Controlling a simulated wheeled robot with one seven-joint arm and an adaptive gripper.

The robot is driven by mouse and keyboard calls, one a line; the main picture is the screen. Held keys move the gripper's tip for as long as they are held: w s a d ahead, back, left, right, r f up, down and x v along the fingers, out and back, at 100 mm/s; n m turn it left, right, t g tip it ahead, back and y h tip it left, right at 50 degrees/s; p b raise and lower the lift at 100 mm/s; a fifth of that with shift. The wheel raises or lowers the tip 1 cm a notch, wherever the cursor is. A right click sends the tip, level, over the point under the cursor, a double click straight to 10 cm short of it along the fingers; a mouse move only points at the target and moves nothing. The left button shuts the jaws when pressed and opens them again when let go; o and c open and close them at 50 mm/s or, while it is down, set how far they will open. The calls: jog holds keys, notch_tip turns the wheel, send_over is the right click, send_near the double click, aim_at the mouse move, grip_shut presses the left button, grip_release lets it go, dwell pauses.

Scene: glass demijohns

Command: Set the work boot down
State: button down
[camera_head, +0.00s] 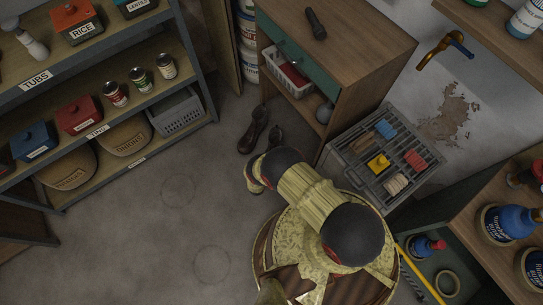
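A dark brown work boot (254,130) is on the grey floor beside the wooden cabinet, with its toe pointing toward the lower left. I cannot tell whether anything is held.
A shelf unit (110,143) with tins, boxes and a grey basket (178,112) fills the left. The wooden cabinet (345,55) and a grey rack (350,160) with coloured blocks stand right. Open floor (130,235) with faint round marks is at lower left.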

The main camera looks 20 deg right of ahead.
jog(key=shift+w+f, duration=0.1)
jog(key=shift+w, duration=0.15)
jog(key=f, duration=0.1)
jog(key=f+b, duration=0.2)
jog(key=shift+w+f, duration=0.25)
jog(key=shift+f, duration=0.15)
jog(key=shift+r, duration=0.1)
jog(key=c, duration=1.4)
grip_release()
